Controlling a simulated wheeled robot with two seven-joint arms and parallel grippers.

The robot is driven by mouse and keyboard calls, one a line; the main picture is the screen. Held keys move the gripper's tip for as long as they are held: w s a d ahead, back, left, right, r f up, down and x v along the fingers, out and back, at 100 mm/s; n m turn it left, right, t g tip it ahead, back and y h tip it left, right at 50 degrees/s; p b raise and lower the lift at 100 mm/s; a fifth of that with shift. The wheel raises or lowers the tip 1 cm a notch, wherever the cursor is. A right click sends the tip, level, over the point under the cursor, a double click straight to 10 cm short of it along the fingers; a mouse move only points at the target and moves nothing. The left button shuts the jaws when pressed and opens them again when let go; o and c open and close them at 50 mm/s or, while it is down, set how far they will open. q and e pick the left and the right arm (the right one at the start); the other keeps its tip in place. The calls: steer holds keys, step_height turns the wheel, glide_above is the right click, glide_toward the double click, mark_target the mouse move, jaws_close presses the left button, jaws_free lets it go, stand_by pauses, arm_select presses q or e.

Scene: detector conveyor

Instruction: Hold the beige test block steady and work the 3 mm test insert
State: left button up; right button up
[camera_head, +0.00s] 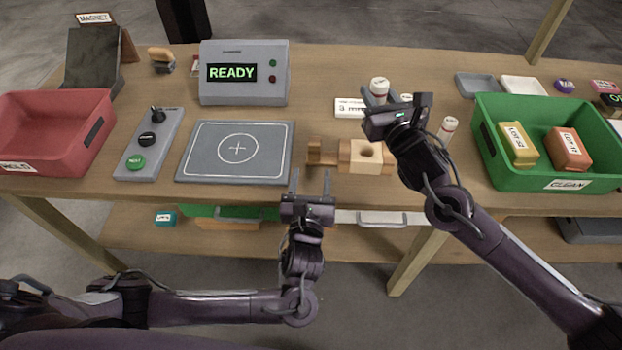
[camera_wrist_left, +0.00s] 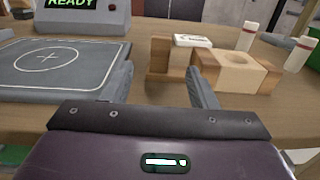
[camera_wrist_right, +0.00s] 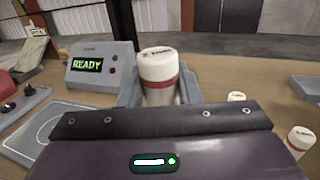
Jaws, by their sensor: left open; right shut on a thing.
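The beige test block (camera_head: 358,167), with a round hole in its top, sits near the table's front edge; it also shows in the left wrist view (camera_wrist_left: 232,83). My left gripper (camera_head: 311,178) is open and empty, in front of the table edge and left of the block, not touching it. My right gripper (camera_head: 380,98) is shut on a white-capped insert with a red band (camera_head: 379,84), held upright behind and above the block. The insert also shows in the right wrist view (camera_wrist_right: 158,70); its cap lettering is too small to read surely.
A "3 mm" card (camera_head: 348,107) lies behind the block, and a similar insert (camera_head: 448,128) stands right of it. A brown wooden piece (camera_head: 316,150) adjoins the block's left. A grey plate (camera_head: 206,165) lies left, a green crate (camera_head: 484,150) right.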

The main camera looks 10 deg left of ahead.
mark_target(368, 146)
arm_select(q)
steer(key=w, duration=0.4)
steer(key=w+a, duration=0.1)
steer(key=w, duration=0.6)
steer(key=shift+w+a+f, duration=0.1)
steer(key=shift+w+a, duration=0.2)
steer(key=shift+w, duration=0.05)
jaws_close()
arm_select(e)
steer(key=shift+w+f+h, duration=0.1)
steer(key=shift+f+h, duration=0.2)
steer(key=shift+f, duration=0.05)
steer(key=shift+f+m+t+h, duration=0.25)
steer(key=shift+f+m+h, duration=0.3)
steer(key=shift+f, duration=1.85)
steer(key=shift+f+m+t+h, duration=0.35)
steer(key=shift+f+h, duration=0.3)
steer(key=shift+f, duration=1.7)
steer(key=shift+f+m+t+h, duration=0.2)
steer(key=shift+f+m+h, duration=0.35)
steer(key=shift+f, duration=1.85)
